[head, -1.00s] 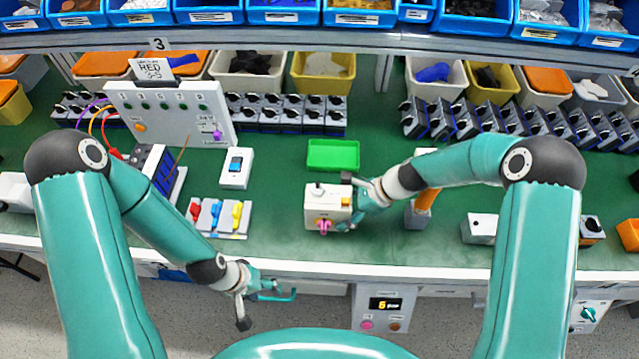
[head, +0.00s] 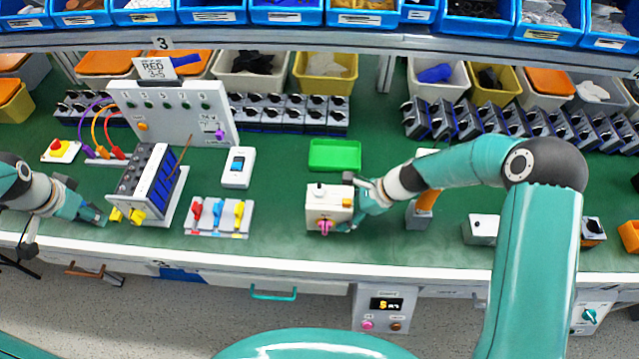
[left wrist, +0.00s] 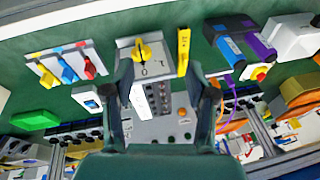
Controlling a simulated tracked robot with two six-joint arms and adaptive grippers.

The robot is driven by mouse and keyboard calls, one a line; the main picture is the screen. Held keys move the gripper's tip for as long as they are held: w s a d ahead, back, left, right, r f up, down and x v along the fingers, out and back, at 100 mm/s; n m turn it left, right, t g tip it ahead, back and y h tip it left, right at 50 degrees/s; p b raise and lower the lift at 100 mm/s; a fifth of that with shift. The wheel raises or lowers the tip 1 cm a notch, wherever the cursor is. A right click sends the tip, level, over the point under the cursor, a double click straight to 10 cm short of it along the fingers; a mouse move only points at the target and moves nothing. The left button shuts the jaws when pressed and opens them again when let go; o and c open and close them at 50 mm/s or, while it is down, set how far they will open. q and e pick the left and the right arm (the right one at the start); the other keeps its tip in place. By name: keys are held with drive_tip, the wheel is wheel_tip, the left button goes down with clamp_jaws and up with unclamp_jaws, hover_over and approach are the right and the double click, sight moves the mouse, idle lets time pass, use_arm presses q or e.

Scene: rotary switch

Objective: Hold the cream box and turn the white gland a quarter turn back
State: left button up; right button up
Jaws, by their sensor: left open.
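The cream box (head: 318,211) is near the bench's front edge in the head view, with a magenta knob (head: 325,227) on its front and a small white piece with a dark top (head: 319,190) on its top. I cannot tell which part is the white gland. My right gripper (head: 350,204) reaches in from the right and is shut on the box's right side, its fingertips partly hidden. My left gripper (head: 98,216) is open and empty at the far left, well apart from the box. In the left wrist view its fingers (left wrist: 162,74) spread in front of a panel with a yellow knob (left wrist: 144,50).
A block of blue modules with yellow knobs (head: 150,180) stands just right of my left gripper.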

use_arm(q)
drive_tip(key=w+d+m+h, duration=0.1)
drive_tip(key=w+d+m, duration=0.3)
drive_tip(key=w+d, duration=0.45)
use_arm(e)
drive_tip(key=shift+w, duration=0.1)
use_arm(q)
wheel_tip(320, 180, up, 5)
drive_tip(key=m+g, duration=0.3)
drive_tip(key=m, duration=0.9)
hover_over(319, 187)
drive_tip(key=shift+h, duration=0.4)
wheel_tip(319, 187, down, 11)
drive_tip(key=shift+f, duration=0.15)
